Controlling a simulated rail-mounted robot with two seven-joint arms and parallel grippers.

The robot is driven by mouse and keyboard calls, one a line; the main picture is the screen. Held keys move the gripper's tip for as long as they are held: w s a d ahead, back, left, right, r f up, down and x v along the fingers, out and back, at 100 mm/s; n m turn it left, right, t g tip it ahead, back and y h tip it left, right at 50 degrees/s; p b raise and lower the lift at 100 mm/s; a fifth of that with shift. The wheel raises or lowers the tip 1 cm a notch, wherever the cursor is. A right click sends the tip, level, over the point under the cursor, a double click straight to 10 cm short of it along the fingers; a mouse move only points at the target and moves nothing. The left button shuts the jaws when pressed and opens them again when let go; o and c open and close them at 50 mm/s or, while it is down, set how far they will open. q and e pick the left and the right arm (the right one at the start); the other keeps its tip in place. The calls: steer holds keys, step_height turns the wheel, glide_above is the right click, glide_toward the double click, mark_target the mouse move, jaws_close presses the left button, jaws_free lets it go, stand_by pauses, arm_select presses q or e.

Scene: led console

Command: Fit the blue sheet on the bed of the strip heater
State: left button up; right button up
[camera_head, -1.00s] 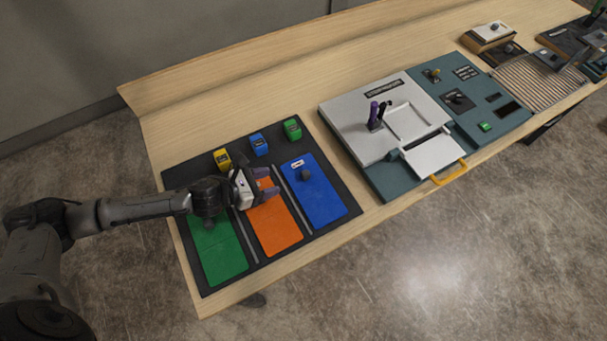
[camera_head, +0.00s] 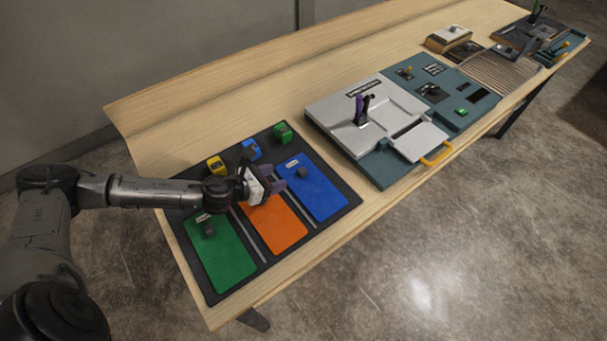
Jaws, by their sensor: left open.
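The blue sheet (camera_head: 320,195) lies flat at the right end of a black tray (camera_head: 345,207), with a small dark knob (camera_head: 302,172) near its far end. My left gripper (camera_head: 283,182) is open and empty, its purple fingers pointing right toward this knob. It hovers over the far end of the orange sheet and the blue sheet's left edge; contact with the knob cannot be told. The strip heater appears to be the grey and teal machine (camera_head: 340,112) to the right, with a purple clamp (camera_head: 361,110) and a yellow-handled flap (camera_head: 420,142). My right gripper is out of view.
A green sheet (camera_head: 222,258) and an orange sheet (camera_head: 275,228) share the tray. Yellow (camera_head: 216,165), blue (camera_head: 250,149) and green (camera_head: 282,132) blocks stand along its far edge. A ribbed mat (camera_head: 497,75) and other devices are farther right. The wooden bench's back is clear.

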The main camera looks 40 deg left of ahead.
mark_target(301, 171)
arm_select(q)
steer(key=shift+x, duration=4.95)
steer(key=shift+s+f, duration=0.1)
jaws_close()
